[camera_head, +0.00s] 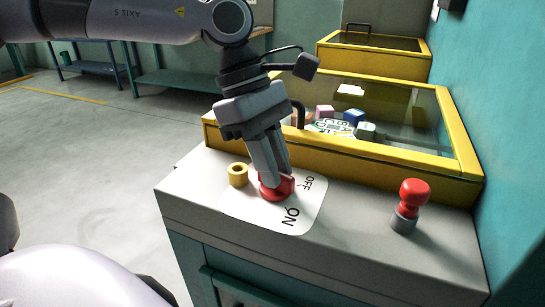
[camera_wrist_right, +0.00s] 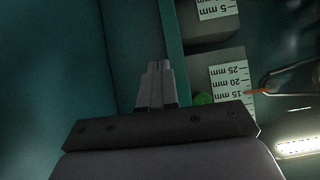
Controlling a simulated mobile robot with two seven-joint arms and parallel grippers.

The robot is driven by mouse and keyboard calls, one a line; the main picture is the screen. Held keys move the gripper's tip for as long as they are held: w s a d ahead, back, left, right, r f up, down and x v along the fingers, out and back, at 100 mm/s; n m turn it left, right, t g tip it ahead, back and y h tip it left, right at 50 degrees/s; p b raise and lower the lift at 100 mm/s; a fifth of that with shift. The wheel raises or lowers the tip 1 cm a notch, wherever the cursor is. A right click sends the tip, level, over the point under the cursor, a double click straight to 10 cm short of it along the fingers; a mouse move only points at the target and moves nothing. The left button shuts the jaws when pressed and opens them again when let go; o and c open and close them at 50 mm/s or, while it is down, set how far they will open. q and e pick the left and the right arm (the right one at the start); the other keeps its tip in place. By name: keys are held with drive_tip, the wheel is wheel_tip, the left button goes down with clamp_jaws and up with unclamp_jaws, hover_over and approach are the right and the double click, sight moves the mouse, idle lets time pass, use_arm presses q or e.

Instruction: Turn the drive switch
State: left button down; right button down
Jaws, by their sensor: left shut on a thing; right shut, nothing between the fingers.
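The red drive switch (camera_head: 277,188) sits on a white plate (camera_head: 262,218) marked OFF and ON, on top of the grey cabinet. My left gripper (camera_head: 275,178) points down from above and is shut on the switch. Its fingers hide part of the switch, so I cannot tell which mark it points to. My right gripper (camera_wrist_right: 156,70) shows in the right wrist view, shut and empty, away from the switch.
A red knob on a grey base (camera_head: 409,198) stands at the right. Behind is a yellow-framed glass case (camera_head: 390,152) with coloured blocks. The right wrist view shows millimetre labels (camera_wrist_right: 229,80) and a green round thing (camera_wrist_right: 203,99).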

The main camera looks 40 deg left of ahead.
use_arm(q)
drive_tip(key=m+g, duration=0.1)
drive_tip(key=m, duration=0.2)
drive_tip(key=shift+w+m, duration=0.15)
drive_tip(key=shift+m, duration=0.15)
drive_tip(key=shift+m+g, duration=0.6)
drive_tip(key=shift+m, duration=0.6)
drive_tip(key=shift+m+y, duration=0.3)
drive_tip(key=c, duration=1.1)
unclamp_jaws()
drive_tip(key=p+v, duration=0.1)
drive_tip(key=v, duration=0.6)
drive_tip(key=shift+r, duration=0.1)
drive_tip(key=shift+w, duration=0.1)
